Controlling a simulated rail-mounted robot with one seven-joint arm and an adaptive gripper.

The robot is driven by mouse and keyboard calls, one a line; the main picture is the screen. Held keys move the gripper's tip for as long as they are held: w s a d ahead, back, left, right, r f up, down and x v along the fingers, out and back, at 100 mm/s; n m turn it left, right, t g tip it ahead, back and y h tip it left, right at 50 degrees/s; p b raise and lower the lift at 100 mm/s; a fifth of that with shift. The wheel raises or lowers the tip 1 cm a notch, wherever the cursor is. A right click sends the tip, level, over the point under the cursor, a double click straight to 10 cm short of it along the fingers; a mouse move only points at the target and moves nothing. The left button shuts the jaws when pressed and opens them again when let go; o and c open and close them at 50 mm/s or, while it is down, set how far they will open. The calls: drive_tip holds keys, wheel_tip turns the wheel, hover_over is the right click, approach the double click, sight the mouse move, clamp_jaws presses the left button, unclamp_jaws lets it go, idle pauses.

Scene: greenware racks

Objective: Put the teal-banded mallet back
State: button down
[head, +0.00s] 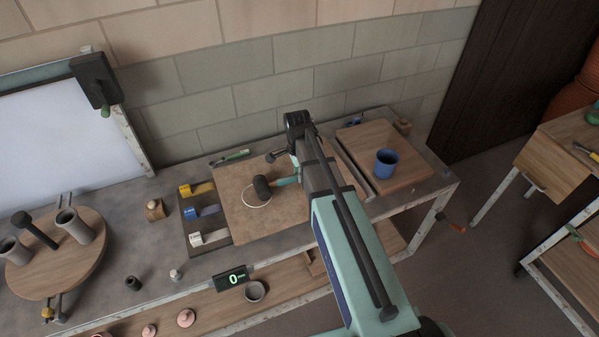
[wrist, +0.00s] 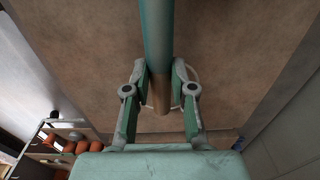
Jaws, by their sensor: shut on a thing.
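The mallet has a dark round head (head: 262,187) and a handle with a teal band (head: 287,181). In the head view it is over the brown board, with its head at a pale ring (head: 257,201) marked there. I cannot tell whether it touches the board. My gripper (head: 298,174) is at the handle end, partly hidden by my arm. In the wrist view my gripper (wrist: 163,78) is shut on the handle (wrist: 157,35), teal above and bare wood at its end. The mallet's head is out of that view.
The brown board (head: 240,222) lies on a grey bench. A dark rack (head: 195,226) with yellow, blue and white handled pieces is left of it. A blue cup (head: 386,163) stands on a wooden board at right. A round wooden turntable (head: 62,272) holds grey cylinders.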

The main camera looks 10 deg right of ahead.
drive_tip(key=shift+f+b, duration=0.3)
drive_tip(key=shift+f, duration=0.2)
drive_tip(key=shift+c, duration=2)
unclamp_jaws()
drive_tip(key=shift+r, duration=0.15)
drive_tip(key=shift+a+r+b, duration=0.1)
drive_tip(key=shift+r+b, duration=0.65)
drive_tip(key=shift+r, duration=2.1)
